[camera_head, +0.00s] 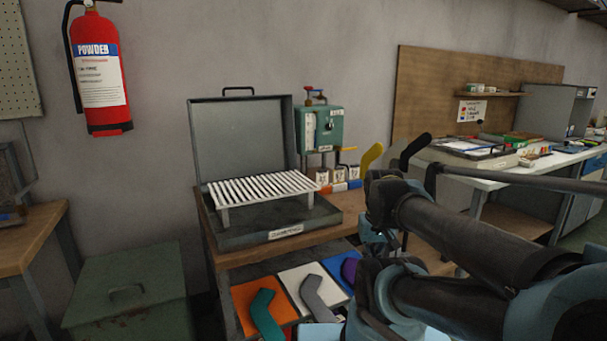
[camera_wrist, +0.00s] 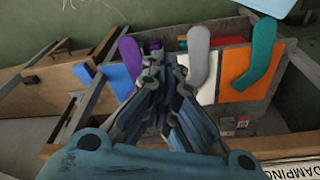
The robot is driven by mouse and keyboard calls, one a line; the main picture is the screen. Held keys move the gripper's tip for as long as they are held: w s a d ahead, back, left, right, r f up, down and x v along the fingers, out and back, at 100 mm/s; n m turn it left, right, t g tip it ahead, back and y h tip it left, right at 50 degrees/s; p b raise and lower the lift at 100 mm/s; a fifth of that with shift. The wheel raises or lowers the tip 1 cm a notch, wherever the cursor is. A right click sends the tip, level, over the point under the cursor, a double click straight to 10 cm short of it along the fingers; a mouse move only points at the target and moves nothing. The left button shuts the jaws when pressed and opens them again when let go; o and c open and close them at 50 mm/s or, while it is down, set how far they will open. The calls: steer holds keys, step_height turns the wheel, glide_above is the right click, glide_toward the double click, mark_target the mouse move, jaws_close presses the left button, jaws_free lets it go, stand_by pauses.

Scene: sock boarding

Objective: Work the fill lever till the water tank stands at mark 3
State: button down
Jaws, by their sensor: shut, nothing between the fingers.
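The green water tank (camera_head: 322,128) stands on a frame at the back right of the wooden bench. A pale gauge strip shows on its left part, but its marks and water level are too small to read. A red handle (camera_head: 309,89) sits on top and a small yellow lever (camera_head: 348,149) sticks out at its lower right; I cannot tell which is the fill lever. My gripper (camera_wrist: 165,72) is shut and empty in the wrist view, pointing at the sock boards. In the head view my arm is right of the bench, apart from the tank; the fingers are hard to make out.
An open grey case with a slatted white rack (camera_head: 262,187) fills the bench left of the tank. A yellow board (camera_head: 371,158) rises right of the tank. A green chest (camera_head: 127,290) stands left.

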stand_by(0.3)
steer(key=c, duration=2)
jaws_free()
steer(key=shift+o, duration=0.2)
steer(key=w+a+r+m+t+y, duration=0.1)
steer(key=w+a+r+y, duration=0.2)
steer(key=w+r, duration=1)
steer(key=a, duration=0.3)
steer(key=shift+w+r+m+y, duration=0.3)
steer(key=shift+r+m+y, duration=0.1)
steer(key=w+a+r+m+t+y, duration=0.1)
steer(key=w+r+y, duration=0.1)
steer(key=w+r, duration=0.6)
steer(key=w+a+r+m+t+y, duration=0.1)
steer(key=w+a+r+y, duration=0.1)
steer(key=w+r, duration=0.6)
steer(key=w+d+r+m+t+y, duration=0.1)
steer(key=w+d+r+m+t, duration=0.3)
steer(key=w, duration=0.6)
steer(key=w+d+r+g+y, duration=0.1)
steer(key=w+d+r+y, duration=0.1)
steer(key=w+r, duration=0.6)
steer(key=w+d+r+m+t+y, duration=0.1)
steer(key=w+d+r+t, duration=0.1)
steer(key=w, duration=1.1)
steer(key=shift+m, duration=0.3)
steer(key=x, duration=1.6)
steer(key=shift+w+a+r, duration=0.25)
steer(key=shift+a, duration=0.05)
jaws_close()
